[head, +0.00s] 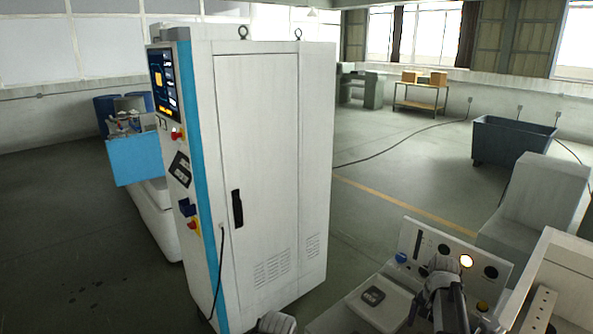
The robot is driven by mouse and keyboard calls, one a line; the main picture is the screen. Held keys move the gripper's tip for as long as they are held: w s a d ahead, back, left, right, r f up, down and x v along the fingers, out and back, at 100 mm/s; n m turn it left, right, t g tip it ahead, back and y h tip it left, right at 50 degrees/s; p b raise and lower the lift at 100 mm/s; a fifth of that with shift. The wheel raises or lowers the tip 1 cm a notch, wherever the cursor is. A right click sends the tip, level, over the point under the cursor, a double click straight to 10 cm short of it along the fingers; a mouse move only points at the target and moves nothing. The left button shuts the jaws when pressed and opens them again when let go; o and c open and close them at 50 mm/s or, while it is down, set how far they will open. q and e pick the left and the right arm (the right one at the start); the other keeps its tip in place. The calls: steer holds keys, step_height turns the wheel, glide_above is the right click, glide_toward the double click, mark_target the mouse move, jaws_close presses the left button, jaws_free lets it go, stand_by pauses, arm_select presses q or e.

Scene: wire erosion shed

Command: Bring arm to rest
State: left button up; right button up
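My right arm (440,290) shows at the bottom right, dark grey, in front of a small pale control panel. I cannot make out its fingertips or whether they hold anything. A rounded grey part at the bottom edge, left of the panel, looks like a piece of my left arm (277,323). My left gripper is out of the picture.
A tall white cabinet (265,165) with a blue edge stands close ahead. The control panel (458,246) with a lit yellow lamp stands close at the right. Farther back are a dark bin (512,142) and a table with boxes (420,92). The middle floor is open, crossed by a cable.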

step_height(320, 180, up, 5)
steer(key=p, duration=0.3)
steer(key=shift+a+f+p, duration=0.15)
steer(key=shift+p, duration=0.2)
